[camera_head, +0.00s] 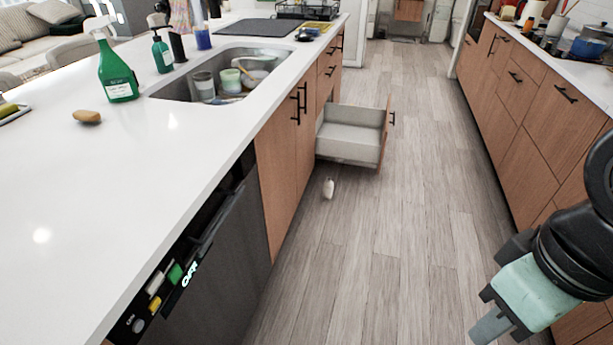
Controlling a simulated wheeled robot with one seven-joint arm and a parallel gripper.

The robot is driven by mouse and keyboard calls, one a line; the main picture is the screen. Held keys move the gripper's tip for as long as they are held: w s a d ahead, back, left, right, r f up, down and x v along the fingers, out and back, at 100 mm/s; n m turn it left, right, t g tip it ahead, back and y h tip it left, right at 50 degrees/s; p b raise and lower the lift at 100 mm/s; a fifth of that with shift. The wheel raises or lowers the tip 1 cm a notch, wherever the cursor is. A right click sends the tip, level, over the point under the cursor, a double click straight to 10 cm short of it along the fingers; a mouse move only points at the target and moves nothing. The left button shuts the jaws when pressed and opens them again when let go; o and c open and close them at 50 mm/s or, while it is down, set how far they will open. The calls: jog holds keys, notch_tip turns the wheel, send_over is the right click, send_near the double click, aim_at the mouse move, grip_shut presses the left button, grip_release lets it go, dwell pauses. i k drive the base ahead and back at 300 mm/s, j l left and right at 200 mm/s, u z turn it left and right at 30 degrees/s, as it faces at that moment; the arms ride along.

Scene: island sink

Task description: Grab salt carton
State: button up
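I cannot pick out a salt carton for certain. A small white object (328,188) lies on the floor just in front of the open drawer; it is too small to tell what it is. Several small items stand on the right counter at the top right, also too small to name as salt. My gripper (490,328) hangs at the lower right, with a pale green body and a grey tip, over the floor near the right cabinets. It is far from the white object and the counter items. Its fingers do not show clearly.
A drawer (350,135) stands open from the island into the aisle. The white island (190,130) holds a sink (222,78), a green spray bottle (117,70) and a brown sponge-like object (87,116). A blue pot (589,46) is on the right counter. The aisle floor (400,200) is mostly free.

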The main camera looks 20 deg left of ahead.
aim_at(328, 185)
jog(key=i, duration=1)
jog(key=i+u, duration=0.15)
jog(key=i, duration=0.85)
jog(key=i+l+u, duration=0.3)
jog(key=i+u, duration=0.2)
jog(key=i+l+u, duration=0.45)
jog(key=i+l, duration=0.15)
jog(key=i+l+u, duration=0.5)
jog(key=l, duration=0.25)
jog(key=i+l+u, duration=0.15)
jog(key=l+u, duration=0.3)
jog(key=l, duration=0.5)
jog(key=l+u, duration=0.45)
jog(key=l, duration=0.45)
